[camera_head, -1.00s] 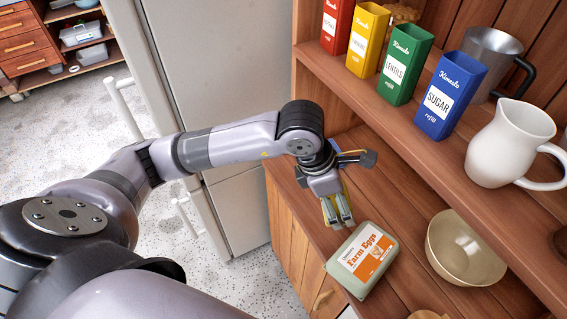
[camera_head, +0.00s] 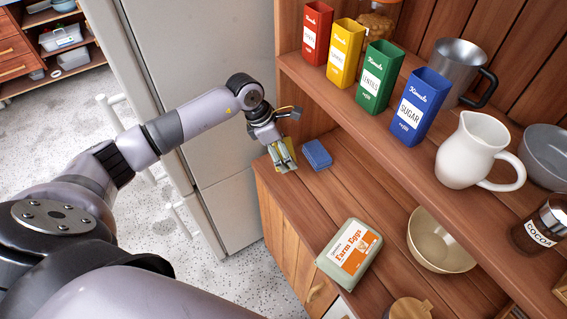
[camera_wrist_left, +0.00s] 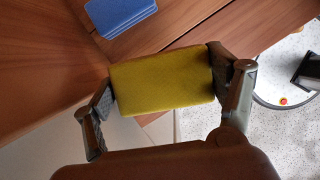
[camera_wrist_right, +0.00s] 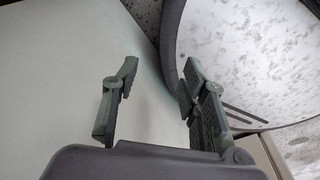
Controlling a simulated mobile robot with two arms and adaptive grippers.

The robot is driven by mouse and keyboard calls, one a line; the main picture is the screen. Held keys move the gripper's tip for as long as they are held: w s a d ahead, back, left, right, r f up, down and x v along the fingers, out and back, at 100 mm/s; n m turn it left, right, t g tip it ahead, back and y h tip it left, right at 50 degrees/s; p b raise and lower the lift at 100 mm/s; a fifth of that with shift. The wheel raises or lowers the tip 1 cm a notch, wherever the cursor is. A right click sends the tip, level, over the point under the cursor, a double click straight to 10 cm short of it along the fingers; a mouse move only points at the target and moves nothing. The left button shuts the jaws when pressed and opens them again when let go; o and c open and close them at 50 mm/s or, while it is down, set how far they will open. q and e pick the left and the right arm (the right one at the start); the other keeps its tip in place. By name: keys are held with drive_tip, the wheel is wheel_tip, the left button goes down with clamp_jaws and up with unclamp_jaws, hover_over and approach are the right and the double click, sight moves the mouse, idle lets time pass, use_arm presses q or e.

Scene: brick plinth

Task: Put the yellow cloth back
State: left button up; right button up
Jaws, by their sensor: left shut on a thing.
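The yellow cloth (camera_wrist_left: 165,80) is a flat folded rectangle, held between the two fingers of my left gripper (camera_wrist_left: 170,88) in the left wrist view. In the head view my left gripper (camera_head: 283,158) is at the far left end of the wooden counter, with a little of the yellow cloth showing between its fingers. A folded blue cloth (camera_head: 317,154) lies on the counter just right of it; it also shows in the left wrist view (camera_wrist_left: 120,14). My right gripper (camera_wrist_right: 155,100) is open with nothing between its fingers in the right wrist view.
An egg carton (camera_head: 349,254) and a cream bowl (camera_head: 440,240) stand on the counter (camera_head: 345,195). The shelf above carries several coloured tins, a metal jug and a white pitcher (camera_head: 475,150). A fridge (camera_head: 200,90) stands left of the counter.

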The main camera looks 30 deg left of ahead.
use_arm(q)
hover_over(288, 173)
drive_tip(key=s, duration=0.1)
drive_tip(key=f, duration=0.4)
drive_tip(key=shift+a+f, duration=0.3)
drive_tip(key=shift+a, duration=0.05)
wheel_tip(288, 173, down, 2)
drive_tip(key=shift+f+p, duration=0.2)
drive_tip(key=shift+p, duration=0.25)
drive_tip(key=shift+a+f, duration=0.1)
drive_tip(key=shift+f, duration=0.1)
drive_tip(key=shift+w+a+f+p, duration=0.1)
drive_tip(key=shift+f+p, duration=0.1)
drive_tip(key=shift+p, duration=0.1)
drive_tip(key=shift+f+b, duration=0.25)
drive_tip(key=shift+b, duration=0.05)
drive_tip(key=o, duration=0.8)
drive_tip(key=shift+r, duration=0.1)
drive_tip(key=shift+o, duration=0.2)
